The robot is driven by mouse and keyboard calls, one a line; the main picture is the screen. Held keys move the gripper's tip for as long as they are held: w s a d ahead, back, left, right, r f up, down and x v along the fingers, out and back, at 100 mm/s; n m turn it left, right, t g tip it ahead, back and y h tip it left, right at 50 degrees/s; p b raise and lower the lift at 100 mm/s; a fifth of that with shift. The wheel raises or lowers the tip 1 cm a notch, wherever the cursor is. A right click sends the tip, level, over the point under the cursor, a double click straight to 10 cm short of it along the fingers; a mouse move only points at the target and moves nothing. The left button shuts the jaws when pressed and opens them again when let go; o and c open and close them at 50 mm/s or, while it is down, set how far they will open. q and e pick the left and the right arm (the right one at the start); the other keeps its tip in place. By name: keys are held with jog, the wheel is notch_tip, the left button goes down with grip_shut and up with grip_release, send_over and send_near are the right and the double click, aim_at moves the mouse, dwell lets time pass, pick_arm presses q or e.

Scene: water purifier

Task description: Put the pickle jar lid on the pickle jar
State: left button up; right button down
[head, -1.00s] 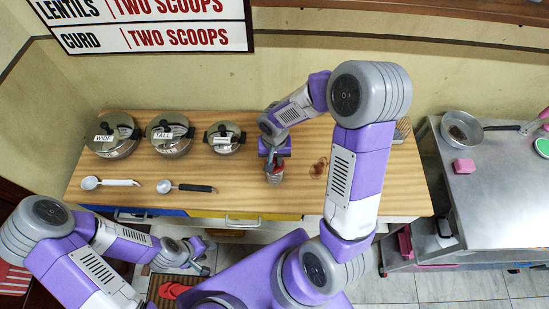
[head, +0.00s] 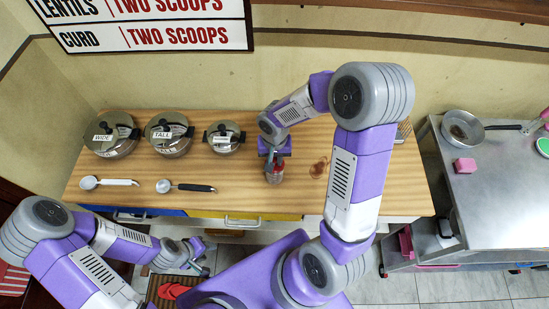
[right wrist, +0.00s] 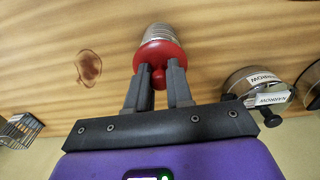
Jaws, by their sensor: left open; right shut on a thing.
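The red pickle jar lid (right wrist: 175,54) has a round knob, and my right gripper (right wrist: 159,78) is shut on that knob. The pickle jar (right wrist: 160,34), clear and ribbed, shows just beyond the lid in the right wrist view, in line with it. No gap shows between lid and jar, but I cannot tell whether the lid is fully seated. In the head view the jar (head: 275,175) stands near the front edge of the wooden counter, with my right gripper (head: 275,159) over it. My left gripper (head: 204,264) is open and empty, low in front of the counter.
Labelled steel pots (head: 112,135) stand at the counter's back left, with two ladles (head: 186,187) in front. A brown stain (head: 318,168) lies right of the jar. A wire basket (head: 403,130) is at the right end. A steel table (head: 490,200) stands further right.

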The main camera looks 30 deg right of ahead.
aim_at(275, 159)
jog(key=shift+f+b, duration=0.7)
jog(key=c, duration=1.3)
grip_release()
jog(key=shift+r, duration=0.15)
jog(key=shift+r+p, duration=4.1)
jog(key=shift+r, duration=1.35)
jog(key=shift+f, duration=0.1)
